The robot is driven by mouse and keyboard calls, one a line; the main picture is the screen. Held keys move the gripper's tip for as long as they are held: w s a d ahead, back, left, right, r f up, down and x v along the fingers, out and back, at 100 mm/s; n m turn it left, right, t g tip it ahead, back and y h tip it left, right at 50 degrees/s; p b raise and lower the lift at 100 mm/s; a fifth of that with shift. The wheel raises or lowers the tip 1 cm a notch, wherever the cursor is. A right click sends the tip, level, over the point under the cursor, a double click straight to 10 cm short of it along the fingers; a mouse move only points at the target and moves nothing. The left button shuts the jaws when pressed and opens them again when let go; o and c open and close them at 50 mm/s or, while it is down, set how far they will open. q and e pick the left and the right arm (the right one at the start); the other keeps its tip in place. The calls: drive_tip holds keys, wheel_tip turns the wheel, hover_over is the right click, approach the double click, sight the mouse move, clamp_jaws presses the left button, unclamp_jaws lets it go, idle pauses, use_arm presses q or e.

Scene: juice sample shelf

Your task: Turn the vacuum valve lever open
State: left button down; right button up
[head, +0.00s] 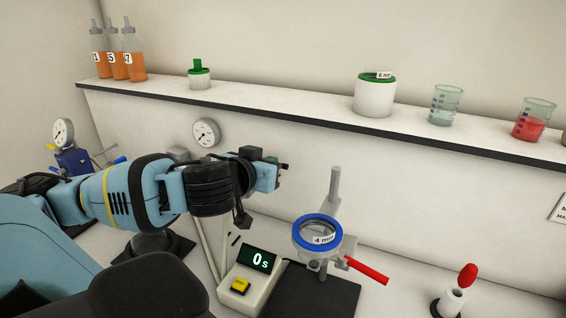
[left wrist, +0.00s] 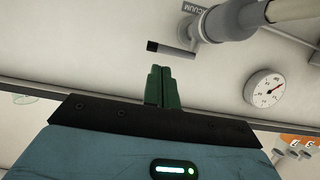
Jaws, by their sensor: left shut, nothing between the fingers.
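The vacuum valve (left wrist: 228,22) shows in the left wrist view as a grey pipe fitting beside a label reading VACUUM. Its thin grey lever with a black tip (left wrist: 171,49) points left in that view. My left gripper (left wrist: 163,70) has its green fingers shut with nothing between them, just below the lever in that picture and apart from it. In the head view my left gripper (head: 284,166) is in front of the wall below the shelf, and my arm hides most of the valve. My right gripper is not in view.
A round gauge (head: 206,132) is on the wall. A timer (head: 252,270) and a blue-ringed funnel (head: 317,234) with a red handle (head: 367,270) stand below. The shelf (head: 300,113) holds bottles, tubs and beakers. A red-topped fitting (head: 467,276) stands at right.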

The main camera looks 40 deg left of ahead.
use_arm(q)
drive_tip(key=x, duration=0.4)
drive_tip(key=shift+w, duration=0.3)
drive_tip(key=shift+w+a+f, duration=0.1)
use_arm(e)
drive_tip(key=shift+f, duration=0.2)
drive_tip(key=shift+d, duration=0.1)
use_arm(q)
drive_tip(key=shift+w, duration=0.1)
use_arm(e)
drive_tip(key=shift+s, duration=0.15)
